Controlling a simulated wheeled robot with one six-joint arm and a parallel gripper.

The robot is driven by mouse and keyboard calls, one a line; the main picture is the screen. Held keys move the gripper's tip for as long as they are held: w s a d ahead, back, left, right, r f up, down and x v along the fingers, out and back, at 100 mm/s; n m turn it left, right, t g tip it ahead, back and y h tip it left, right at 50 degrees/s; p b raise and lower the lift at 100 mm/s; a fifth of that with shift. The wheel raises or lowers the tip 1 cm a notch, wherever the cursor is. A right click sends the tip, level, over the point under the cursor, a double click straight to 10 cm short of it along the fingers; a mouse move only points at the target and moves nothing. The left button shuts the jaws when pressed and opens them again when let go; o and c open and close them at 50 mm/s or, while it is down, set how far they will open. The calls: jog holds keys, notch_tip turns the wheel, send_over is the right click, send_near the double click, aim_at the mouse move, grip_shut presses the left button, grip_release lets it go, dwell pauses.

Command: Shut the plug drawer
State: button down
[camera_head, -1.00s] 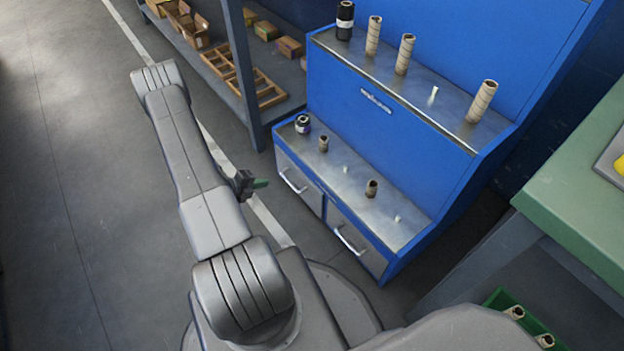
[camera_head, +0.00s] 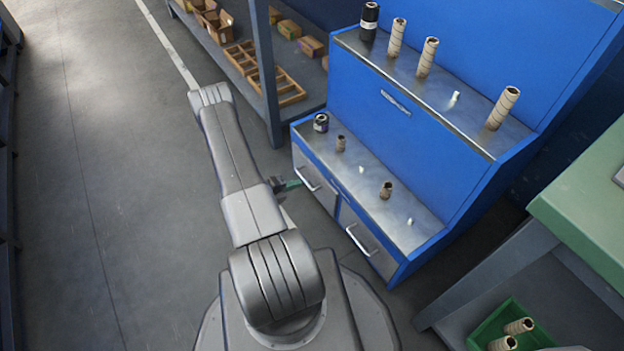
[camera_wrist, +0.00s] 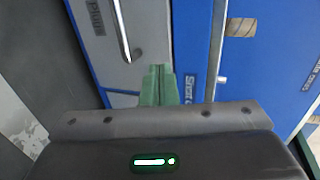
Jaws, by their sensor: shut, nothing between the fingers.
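The blue cabinet (camera_head: 440,165) has two grey drawers side by side under its lower shelf. The left drawer (camera_head: 318,178) has a bar handle. The right drawer (camera_head: 368,242) has another bar handle. In the wrist view, a grey drawer front (camera_wrist: 140,35) carries a label that seems to read "Plugs" and a bar handle (camera_wrist: 122,30). My gripper (camera_head: 297,184) has green fingers, shut and empty, close by the left drawer's handle. The fingers also show in the wrist view (camera_wrist: 159,72), over the drawer's edge. Contact and any drawer gap are unclear.
Short tubes and a dark roll stand on the lower shelf (camera_head: 345,170); taller tubes stand above. A rack (camera_head: 265,75) with wooden trays is behind left. A green-topped table (camera_head: 590,205) stands right, with a green crate (camera_head: 480,330) below. The floor at left is clear.

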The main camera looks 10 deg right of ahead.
aim_at(319, 175)
jog(key=x, duration=0.2)
jog(key=b+x, duration=0.1)
jog(key=x, duration=0.3)
jog(key=shift+d+r, duration=0.2)
jog(key=shift+r, duration=0.05)
jog(key=shift+w+d+r+b, duration=0.1)
jog(key=shift+w+d+b, duration=0.2)
jog(key=shift+d, duration=0.3)
